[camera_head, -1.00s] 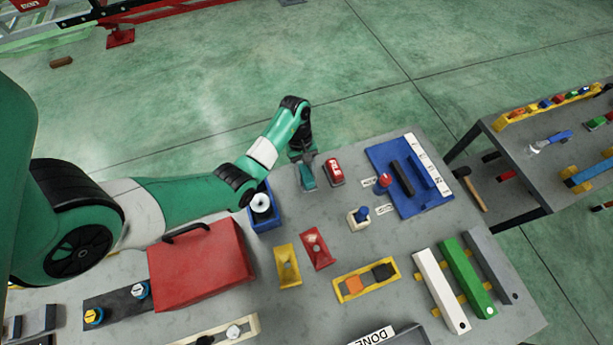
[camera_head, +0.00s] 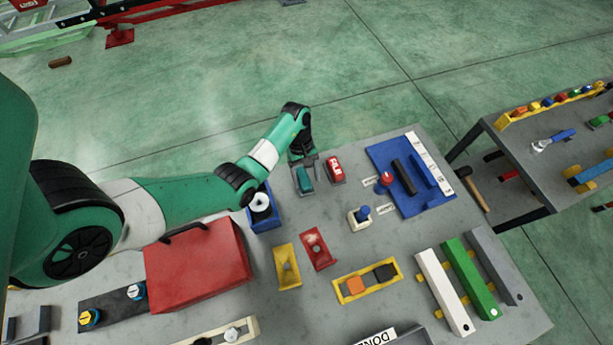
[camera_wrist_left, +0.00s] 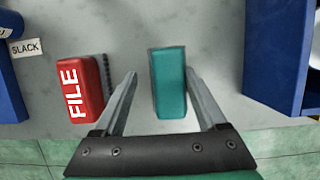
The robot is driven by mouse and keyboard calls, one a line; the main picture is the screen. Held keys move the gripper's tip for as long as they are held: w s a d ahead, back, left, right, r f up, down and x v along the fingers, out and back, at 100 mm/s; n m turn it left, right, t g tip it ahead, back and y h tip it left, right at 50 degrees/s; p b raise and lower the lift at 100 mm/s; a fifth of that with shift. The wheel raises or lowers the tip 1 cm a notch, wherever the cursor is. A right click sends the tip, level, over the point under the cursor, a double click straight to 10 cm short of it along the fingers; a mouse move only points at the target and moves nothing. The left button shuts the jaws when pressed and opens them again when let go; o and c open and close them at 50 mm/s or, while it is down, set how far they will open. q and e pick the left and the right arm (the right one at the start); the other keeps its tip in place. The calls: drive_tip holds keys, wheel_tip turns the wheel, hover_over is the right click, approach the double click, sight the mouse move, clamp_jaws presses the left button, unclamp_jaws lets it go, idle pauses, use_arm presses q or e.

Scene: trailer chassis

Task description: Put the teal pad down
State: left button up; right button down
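The teal pad (camera_head: 305,181) lies on the grey bench top, beside the red block marked FILE (camera_head: 335,169). My left gripper (camera_head: 304,170) is over the pad with its fingers spread. In the left wrist view the teal pad (camera_wrist_left: 168,84) sits between the two open fingers of the left gripper (camera_wrist_left: 161,74), with a gap on each side. The red FILE block (camera_wrist_left: 84,90) is just outside the left finger there. My right gripper is not in view.
A blue bin (camera_head: 266,222) stands left of the pad, and a blue board (camera_head: 430,192) lies to the right. Yellow (camera_head: 288,269) and red (camera_head: 317,250) holders are nearer. A red box (camera_head: 200,268) sits at left. Some bare bench surrounds the pad.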

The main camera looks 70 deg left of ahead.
sight(304, 171)
use_arm(q)
drive_tip(key=shift+r, duration=0.15)
drive_tip(key=p+v, duration=0.3)
drive_tip(key=v, duration=0.4)
drive_tip(key=shift+r, duration=0.1)
drive_tip(key=p+v, duration=0.3)
drive_tip(key=v, duration=0.2)
drive_tip(key=shift+w, duration=0.1)
